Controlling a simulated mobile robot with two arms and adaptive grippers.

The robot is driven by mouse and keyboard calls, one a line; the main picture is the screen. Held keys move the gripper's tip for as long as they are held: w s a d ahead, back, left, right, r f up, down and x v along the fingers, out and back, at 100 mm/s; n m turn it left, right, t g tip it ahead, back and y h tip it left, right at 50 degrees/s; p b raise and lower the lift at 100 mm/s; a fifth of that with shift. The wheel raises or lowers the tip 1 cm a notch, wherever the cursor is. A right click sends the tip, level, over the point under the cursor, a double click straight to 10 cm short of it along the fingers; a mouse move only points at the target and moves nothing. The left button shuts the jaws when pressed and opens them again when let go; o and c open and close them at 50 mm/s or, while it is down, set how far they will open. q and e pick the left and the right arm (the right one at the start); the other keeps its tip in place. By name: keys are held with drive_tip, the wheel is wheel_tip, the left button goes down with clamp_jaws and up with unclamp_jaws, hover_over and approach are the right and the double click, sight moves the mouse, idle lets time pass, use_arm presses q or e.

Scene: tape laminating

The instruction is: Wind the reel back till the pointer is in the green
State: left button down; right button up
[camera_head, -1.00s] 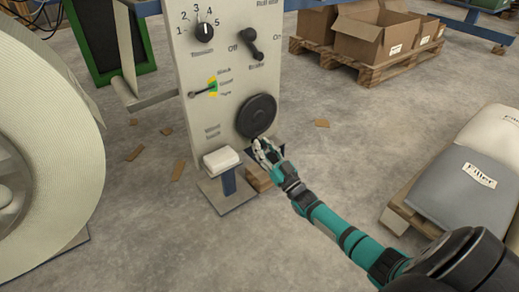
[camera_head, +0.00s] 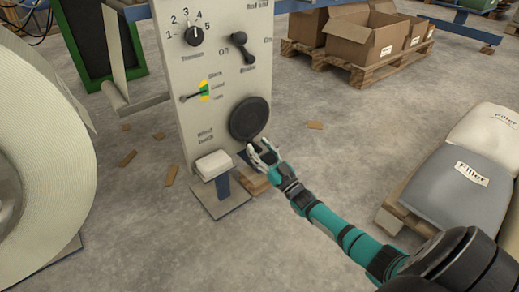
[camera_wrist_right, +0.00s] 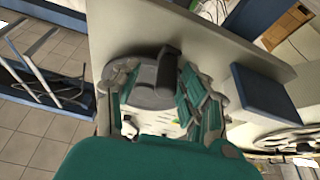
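The light panel (camera_head: 180,125) carries a black round wind-back wheel (camera_head: 249,118). Left of it is a gauge (camera_head: 204,90) with yellow and green bands, labelled Good at the middle. Its dark pointer (camera_head: 187,97) lies nearly level and its tip is near the green; the exact spot is too small to tell. My right gripper (camera_head: 262,152) is just below the wheel's lower edge, with its fingers spread apart. In the right wrist view the teal fingers (camera_wrist_right: 165,95) stand apart around a grey rounded part (camera_wrist_right: 155,72); I cannot tell whether they touch it. My left gripper is out of view.
A tension knob (camera_head: 194,36) and a brake lever (camera_head: 242,46) sit above the wheel. A white pad (camera_head: 213,164) juts out below the panel. A big pale reel (camera_head: 45,150) stands at left. Filler sacks (camera_head: 455,187) lie at right. Floor between is mostly clear.

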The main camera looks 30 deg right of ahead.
drive_tip(key=shift+a, duration=0.1)
drive_tip(key=shift+s+f, duration=0.15)
drive_tip(key=shift+s, duration=0.1)
drive_tip(key=v, duration=1.1)
drive_tip(key=shift+s, duration=0.2)
